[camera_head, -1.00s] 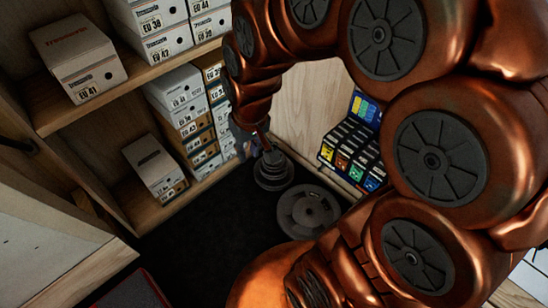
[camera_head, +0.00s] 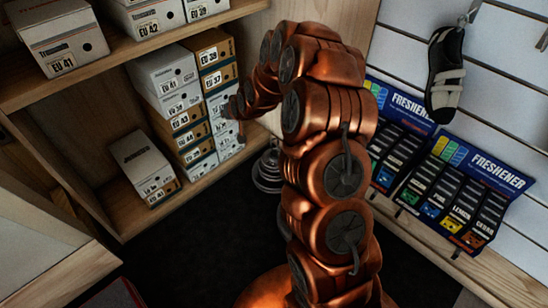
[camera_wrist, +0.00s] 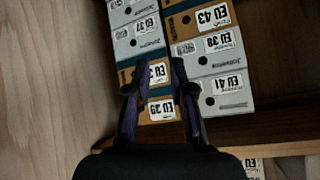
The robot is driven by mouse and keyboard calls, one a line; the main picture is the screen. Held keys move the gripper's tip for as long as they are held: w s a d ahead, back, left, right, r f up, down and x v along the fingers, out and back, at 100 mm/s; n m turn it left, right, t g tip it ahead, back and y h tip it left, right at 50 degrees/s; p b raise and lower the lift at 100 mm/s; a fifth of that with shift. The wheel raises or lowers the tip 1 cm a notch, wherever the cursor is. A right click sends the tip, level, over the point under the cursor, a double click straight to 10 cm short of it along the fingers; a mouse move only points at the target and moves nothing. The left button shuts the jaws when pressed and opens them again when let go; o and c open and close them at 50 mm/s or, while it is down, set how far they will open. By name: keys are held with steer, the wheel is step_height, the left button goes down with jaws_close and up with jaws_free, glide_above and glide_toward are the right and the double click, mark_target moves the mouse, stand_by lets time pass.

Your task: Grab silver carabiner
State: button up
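I cannot make out a silver carabiner for certain in either view. A small silver metal piece (camera_head: 472,12) shows at the upper right of the head view, above a hanging climbing shoe; whether it is a carabiner or a display hook I cannot tell. Another silver piece (camera_head: 543,40) is cut off by the right edge. My gripper (camera_wrist: 154,90) shows in the wrist view with its two dark fingers apart and nothing held between them. It points at stacked shoe boxes (camera_wrist: 225,45). In the head view the gripper end is small, dark and partly hidden beside the boxes.
Wooden shelves (camera_head: 215,28) with shoe boxes (camera_head: 145,165) stand at the left. A black and white shoe (camera_head: 445,75) hangs on the white slatted wall at right. Freshener displays (camera_head: 465,190) stand on a ledge below. Dark floor (camera_head: 200,240) lies open in front of the shelves.

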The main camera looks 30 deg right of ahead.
steer(key=w+d+f+m+t+h+b, duration=0.1)
steer(key=w+d+f+t+b, duration=0.1)
steer(key=d+f+b, duration=0.5)
steer(key=w+d+f+m+t+h+b, duration=0.15)
steer(key=d+f, duration=0.25)
steer(key=f, duration=0.7)
steer(key=w+d+f+t+h+b, duration=0.2)
steer(key=d+f+b, duration=0.3)
steer(key=f, duration=0.4)
steer(key=s+d+f+t+h+b, duration=0.2)
steer(key=s+d+f+b, duration=0.25)
steer(key=d+f, duration=0.35)
steer(key=shift+y, duration=0.25)
steer(key=shift+a+f+b+x, duration=0.1)
steer(key=shift+f+b+x, duration=0.1)
steer(key=shift+b+x, duration=0.8)
steer(key=shift+a+f+b+x, duration=0.2)
steer(key=shift+b+x, duration=0.15)
steer(key=shift+x, duration=1.1)
steer(key=shift+a+f+b+x, duration=0.1)
steer(key=shift+f+b+x, duration=0.1)
steer(key=shift+b+x, duration=0.8)
steer(key=shift+w+d+p, duration=0.15)
steer(key=shift+w+p, duration=0.2)
steer(key=shift+c, duration=0.2)
jaws_close()
